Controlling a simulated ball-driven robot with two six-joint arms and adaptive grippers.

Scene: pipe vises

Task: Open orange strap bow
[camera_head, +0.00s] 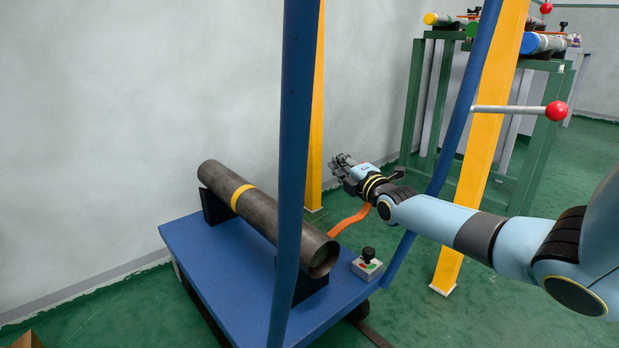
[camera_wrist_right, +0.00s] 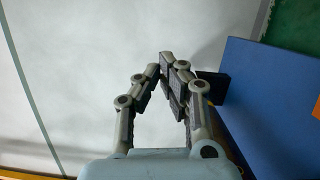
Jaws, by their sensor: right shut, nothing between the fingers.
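An orange strap (camera_head: 350,222) shows in the head view as a short curved piece between the pipe's near end and my right wrist. No bow can be made out in it, and part of it is hidden. My right gripper (camera_head: 342,161) is above and beyond the strap, reaching toward the wall and apart from the strap. In the wrist view the right gripper (camera_wrist_right: 163,68) has its fingertips together, with nothing between them. My left gripper is not in view.
A dark pipe (camera_head: 262,221) with a yellow band rests on a blue cart (camera_head: 215,262). A control box (camera_head: 367,265) with a black knob is on the cart's right side. Blue and yellow posts (camera_head: 290,150) stand close by. A green rack (camera_head: 441,105) is at the back right.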

